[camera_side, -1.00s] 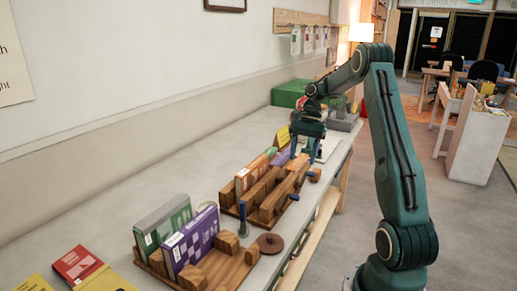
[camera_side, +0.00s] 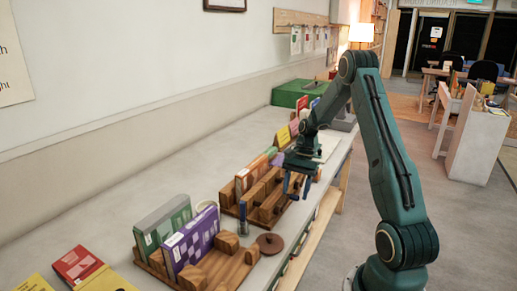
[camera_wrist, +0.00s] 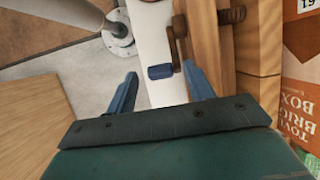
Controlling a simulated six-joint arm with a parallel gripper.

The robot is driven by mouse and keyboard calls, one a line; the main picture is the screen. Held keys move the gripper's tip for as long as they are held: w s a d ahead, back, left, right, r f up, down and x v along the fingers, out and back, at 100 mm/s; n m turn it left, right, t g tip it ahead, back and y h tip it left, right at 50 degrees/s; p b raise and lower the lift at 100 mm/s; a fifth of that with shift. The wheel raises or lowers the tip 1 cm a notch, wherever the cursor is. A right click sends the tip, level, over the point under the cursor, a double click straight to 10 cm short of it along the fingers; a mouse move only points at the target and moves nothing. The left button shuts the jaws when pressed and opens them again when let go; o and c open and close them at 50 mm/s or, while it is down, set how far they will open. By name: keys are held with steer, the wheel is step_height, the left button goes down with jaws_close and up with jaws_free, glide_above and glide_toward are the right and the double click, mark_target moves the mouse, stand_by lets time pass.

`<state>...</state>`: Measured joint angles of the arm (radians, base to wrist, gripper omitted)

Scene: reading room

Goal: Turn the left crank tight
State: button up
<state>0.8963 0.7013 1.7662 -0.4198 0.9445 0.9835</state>
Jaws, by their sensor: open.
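My gripper (camera_side: 297,188) is open and empty, pointing down over the front side of the farther wooden press (camera_side: 258,192). In the wrist view its two blue fingers stand apart, and a crank's blue grip (camera_wrist: 160,72) shows between the tips. I cannot tell the height gap to it. The crank's brown arm (camera_wrist: 176,45) runs up the picture beside the wooden press body (camera_wrist: 203,40). My gripper partly hides the farther press's front.
The nearer wooden press (camera_side: 225,270) holds a purple box (camera_side: 190,242) and a green-grey box (camera_side: 163,225), with a round wooden disc (camera_side: 270,243) at its front. An orange box (camera_wrist: 303,65) is at right in the wrist view.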

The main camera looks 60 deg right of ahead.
steer(key=shift+a+f, duration=0.2)
steer(key=shift+f, duration=0.15)
steer(key=shift+s, duration=0.1)
jaws_close()
